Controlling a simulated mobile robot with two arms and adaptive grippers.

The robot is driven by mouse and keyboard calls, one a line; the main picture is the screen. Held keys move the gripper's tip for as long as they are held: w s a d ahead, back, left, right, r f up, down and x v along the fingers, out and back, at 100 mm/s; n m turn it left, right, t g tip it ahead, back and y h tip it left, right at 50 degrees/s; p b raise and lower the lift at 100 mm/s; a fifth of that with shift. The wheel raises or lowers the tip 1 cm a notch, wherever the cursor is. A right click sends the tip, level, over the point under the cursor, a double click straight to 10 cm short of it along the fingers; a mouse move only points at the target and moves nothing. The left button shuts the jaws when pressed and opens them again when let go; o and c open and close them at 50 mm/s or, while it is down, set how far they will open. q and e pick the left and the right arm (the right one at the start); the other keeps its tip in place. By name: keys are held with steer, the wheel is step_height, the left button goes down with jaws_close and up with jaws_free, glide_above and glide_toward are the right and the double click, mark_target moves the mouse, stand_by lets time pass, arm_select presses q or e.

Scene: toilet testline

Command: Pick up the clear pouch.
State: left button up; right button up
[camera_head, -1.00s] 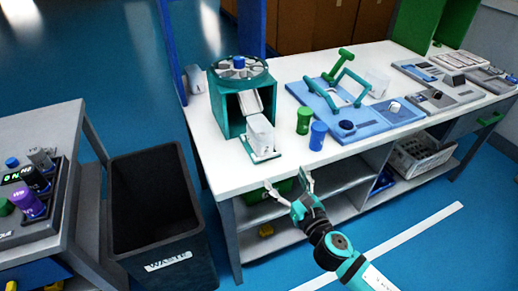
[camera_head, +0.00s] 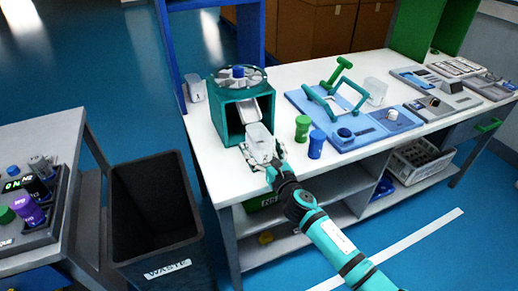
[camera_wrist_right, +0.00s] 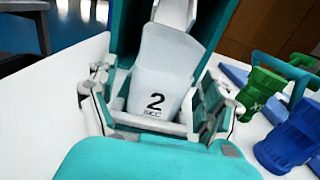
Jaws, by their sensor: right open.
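A clear, whitish pouch (camera_head: 258,133) stands at the front of the teal dispenser, below its chute. The right wrist view shows the pouch (camera_wrist_right: 158,70) close up, with a black "2" on its face. My right gripper (camera_head: 261,156) is open at the pouch, and in the wrist view its fingers (camera_wrist_right: 160,103) stand on either side of it. Whether they touch it, I cannot tell. The pouch's lower part is partly hidden by the gripper in the head view. My left gripper is not in view.
The teal dispenser (camera_head: 231,112) stands directly behind the pouch. A green cylinder (camera_head: 302,128) and a blue one (camera_head: 317,143) stand to the right. Other clear containers sit left of the dispenser (camera_head: 196,89) and farther right (camera_head: 375,90). A black waste bin (camera_head: 158,240) is left of the bench.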

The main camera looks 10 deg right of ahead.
mark_target(260, 143)
steer(key=shift+w+a, duration=0.15)
steer(key=shift+w, duration=0.65)
steer(key=shift+w+a, duration=0.15)
steer(key=shift+w, duration=0.6)
steer(key=shift+c, duration=0.4)
steer(key=c, duration=1.2)
steer(key=shift+c, duration=0.2)
steer(key=shift+r, duration=0.15)
